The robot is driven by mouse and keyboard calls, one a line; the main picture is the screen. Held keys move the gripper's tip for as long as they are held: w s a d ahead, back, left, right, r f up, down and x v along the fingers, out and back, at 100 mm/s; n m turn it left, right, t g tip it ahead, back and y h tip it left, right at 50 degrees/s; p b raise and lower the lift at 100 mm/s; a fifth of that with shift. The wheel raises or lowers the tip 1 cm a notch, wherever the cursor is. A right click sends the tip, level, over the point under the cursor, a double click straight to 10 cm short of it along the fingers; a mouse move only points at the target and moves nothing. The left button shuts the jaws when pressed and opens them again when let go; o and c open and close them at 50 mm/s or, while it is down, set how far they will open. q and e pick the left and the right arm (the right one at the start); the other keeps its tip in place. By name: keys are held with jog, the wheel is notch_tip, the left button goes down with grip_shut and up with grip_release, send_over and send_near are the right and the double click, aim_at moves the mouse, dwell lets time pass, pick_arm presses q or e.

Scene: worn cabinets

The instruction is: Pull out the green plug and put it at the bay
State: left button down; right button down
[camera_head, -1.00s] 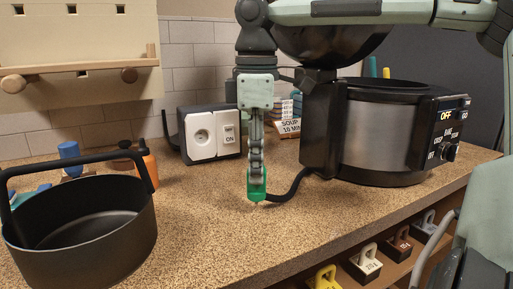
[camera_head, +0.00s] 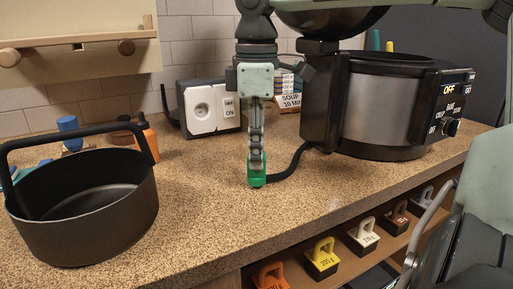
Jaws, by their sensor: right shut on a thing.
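The green plug (camera_head: 257,178) is held in my right gripper (camera_head: 256,163), just above the middle of the counter or touching it; I cannot tell which. My right gripper points down and is shut on the plug. A black cord (camera_head: 296,163) runs from the plug to the slow cooker (camera_head: 385,115). The socket box (camera_head: 209,107) stands behind and to the left, with an empty round outlet and an ON switch. The plug is apart from it. No bay is clearly marked in view. My left gripper is not in view.
A large black pot (camera_head: 85,210) with a raised handle stands at the left front. An orange bottle (camera_head: 147,138) is behind it. Several weights, one yellow (camera_head: 322,258), sit on a shelf below the counter's front edge. The counter's front middle is clear.

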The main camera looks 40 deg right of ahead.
jog(key=shift+f, duration=0.4)
jog(key=c, duration=1.3)
grip_release()
jog(key=shift+c, duration=0.2)
notch_tip(320, 180, up, 18)
